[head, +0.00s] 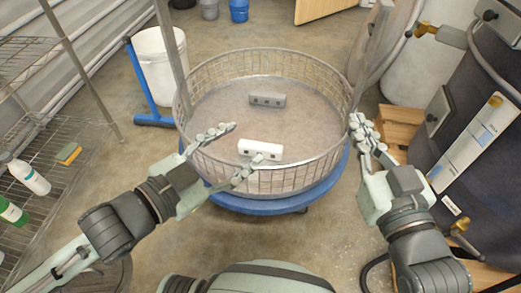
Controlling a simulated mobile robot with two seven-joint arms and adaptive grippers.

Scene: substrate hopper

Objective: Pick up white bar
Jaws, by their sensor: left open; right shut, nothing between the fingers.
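The white bar (260,150) lies on the brownish bed inside a round wire-walled hopper (205,82), close to its near wall. Dark spots show on its front face. My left gripper (241,150) is open at the near left of the hopper. One finger reaches over the bed behind and left of the bar. The other finger crosses in front of the bar's left end. Whether they touch the bar cannot be told. My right gripper (358,125) is shut and empty at the hopper's right rim, away from the bar.
A grey bar (267,100) lies farther back in the hopper. The hopper stands on a blue round base (270,205). A wire shelf with bottles (28,177) is at left, a white bin (160,65) behind. Wooden blocks (400,125) and a dark tank (465,130) stand at right.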

